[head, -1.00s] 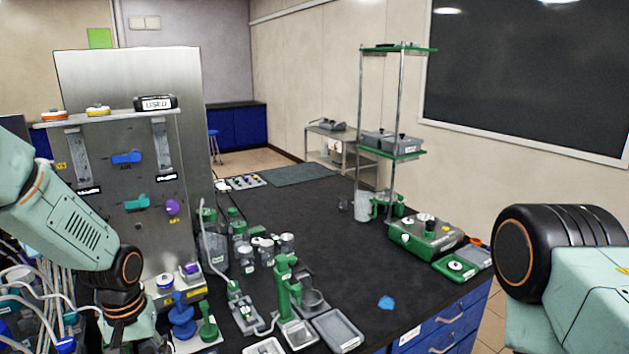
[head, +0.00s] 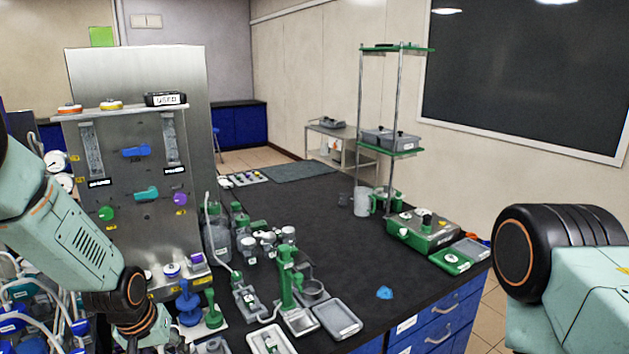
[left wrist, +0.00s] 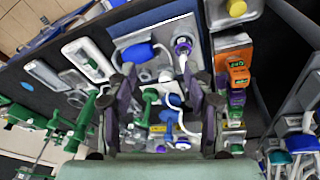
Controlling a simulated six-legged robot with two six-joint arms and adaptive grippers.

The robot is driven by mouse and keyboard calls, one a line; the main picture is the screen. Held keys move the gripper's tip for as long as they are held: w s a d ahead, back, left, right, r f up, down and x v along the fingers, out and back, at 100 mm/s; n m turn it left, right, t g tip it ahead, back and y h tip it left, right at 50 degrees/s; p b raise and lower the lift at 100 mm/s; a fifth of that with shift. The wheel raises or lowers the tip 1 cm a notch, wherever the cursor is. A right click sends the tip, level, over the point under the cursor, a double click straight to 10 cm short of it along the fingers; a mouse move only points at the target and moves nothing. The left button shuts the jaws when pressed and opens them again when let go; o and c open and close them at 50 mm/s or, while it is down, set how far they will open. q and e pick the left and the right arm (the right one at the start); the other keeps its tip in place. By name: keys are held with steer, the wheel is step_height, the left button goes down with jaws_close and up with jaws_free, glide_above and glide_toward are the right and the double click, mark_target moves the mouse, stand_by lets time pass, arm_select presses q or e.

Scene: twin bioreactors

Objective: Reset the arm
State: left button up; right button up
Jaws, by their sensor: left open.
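My left arm (head: 85,245) comes in from the left in the head view, in front of the steel bioreactor panel (head: 135,205). Its gripper is hidden at the bottom edge there. In the left wrist view my left gripper (left wrist: 160,80) has its two dark fingers spread apart, with nothing seen held between them. Beyond the fingers lie blue and green valve parts (left wrist: 165,98) and a tray with a blue-handled item (left wrist: 140,52). My right arm (head: 570,270) shows at the right edge of the head view; its gripper is out of view.
The dark bench (head: 335,225) carries bottles (head: 218,240), a green stand (head: 286,280), grey trays (head: 338,319) and a green-and-grey device (head: 422,233). A tall rod rack (head: 392,150) stands at the back right. Tubing (head: 40,310) crowds the lower left. The bench middle is fairly clear.

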arm_select(q)
steer(key=s+d+f+m+g+b, duration=0.1)
steer(key=s+d+f+b, duration=0.2)
steer(key=s+f+b, duration=0.7)
steer(key=s+d+f+m+g+b, duration=0.1)
steer(key=s+f+b, duration=0.9)
steer(key=s+f, duration=1.3)
steer(key=shift+s+d+f+g+y, duration=0.25)
steer(key=shift+s+d+g, duration=0.25)
steer(key=shift+s+d, duration=0.45)
